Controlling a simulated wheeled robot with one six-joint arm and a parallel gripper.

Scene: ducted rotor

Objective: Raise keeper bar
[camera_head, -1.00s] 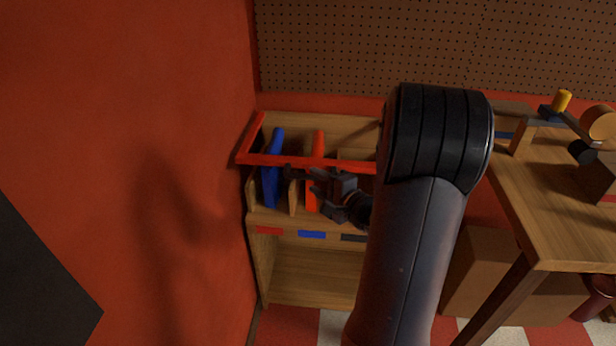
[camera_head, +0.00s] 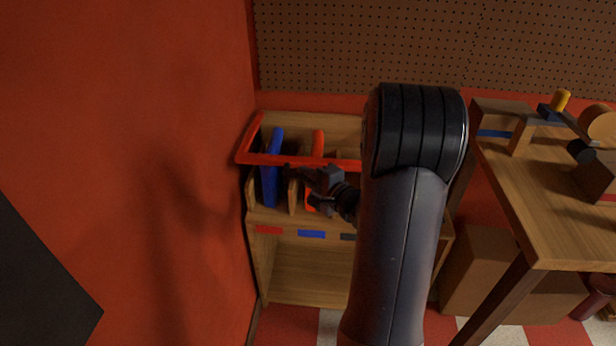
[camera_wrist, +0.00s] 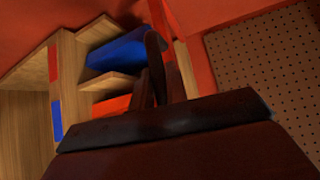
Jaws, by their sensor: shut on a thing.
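The keeper bar (camera_head: 275,160) is a red bar along the upper front of a wooden rack, with a side arm running back at its left end. My gripper (camera_head: 303,171) is at the bar's front, near its middle, and is shut on it. In the wrist view the red bar (camera_wrist: 179,62) passes right at the dark fingers (camera_wrist: 154,68). My forearm hides the bar's right end in the head view.
Behind the bar, a blue panel (camera_head: 270,178) and an orange-red panel (camera_head: 318,143) stand in slots of the wooden rack (camera_head: 320,218). A red wall (camera_head: 180,120) rises close on the left. A wooden table (camera_head: 545,215) stands on the right, with a pegboard (camera_head: 400,50) behind.

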